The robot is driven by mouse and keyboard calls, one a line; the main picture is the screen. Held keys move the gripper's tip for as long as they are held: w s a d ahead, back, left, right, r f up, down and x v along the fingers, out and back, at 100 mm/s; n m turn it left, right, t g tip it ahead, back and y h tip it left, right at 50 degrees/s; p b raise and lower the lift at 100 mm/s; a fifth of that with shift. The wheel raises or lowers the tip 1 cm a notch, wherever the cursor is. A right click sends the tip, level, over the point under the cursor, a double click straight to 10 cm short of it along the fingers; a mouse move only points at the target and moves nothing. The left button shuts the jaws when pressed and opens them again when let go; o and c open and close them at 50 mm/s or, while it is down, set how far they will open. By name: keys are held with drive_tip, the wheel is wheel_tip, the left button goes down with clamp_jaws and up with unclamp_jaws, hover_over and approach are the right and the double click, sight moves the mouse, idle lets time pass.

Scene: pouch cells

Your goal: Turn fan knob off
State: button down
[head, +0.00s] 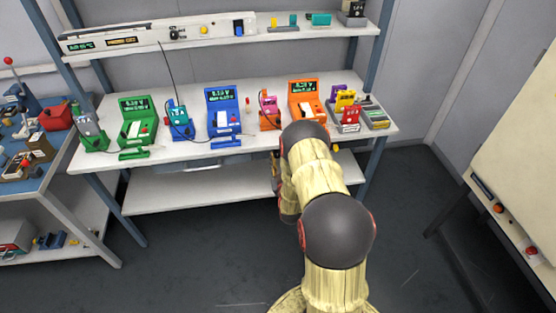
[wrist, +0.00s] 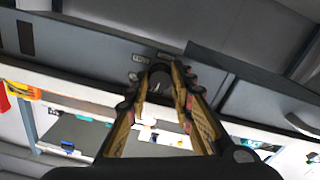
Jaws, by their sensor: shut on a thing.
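In the wrist view, my gripper (wrist: 160,84) has its two tan fingers closed in on a small dark round knob (wrist: 160,70). The knob sits between the fingertips against a blue-grey panel (wrist: 95,45). Small label plates (wrist: 140,58) lie on the panel just beyond the fingertips; their text is too small to read surely. The knob's pointer and setting cannot be made out. In the head view, my arm reaches to the front edge of the workbench (head: 178,150) and hides the knob and most of the gripper.
On the bench stand a green device (head: 138,120), a blue device (head: 222,112), an orange device (head: 304,98) and several small holders. A shelf (head: 215,42) runs above and a lower shelf (head: 190,195) below. A side table (head: 55,185) stands left; the floor in front is open.

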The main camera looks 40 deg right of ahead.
drive_tip(key=shift+n, duration=0.9)
drive_tip(key=c, duration=1.5)
unclamp_jaws()
drive_tip(key=shift+c, duration=0.2)
drive_tip(key=v, duration=1.2)
drive_tip(key=shift+f, duration=0.1)
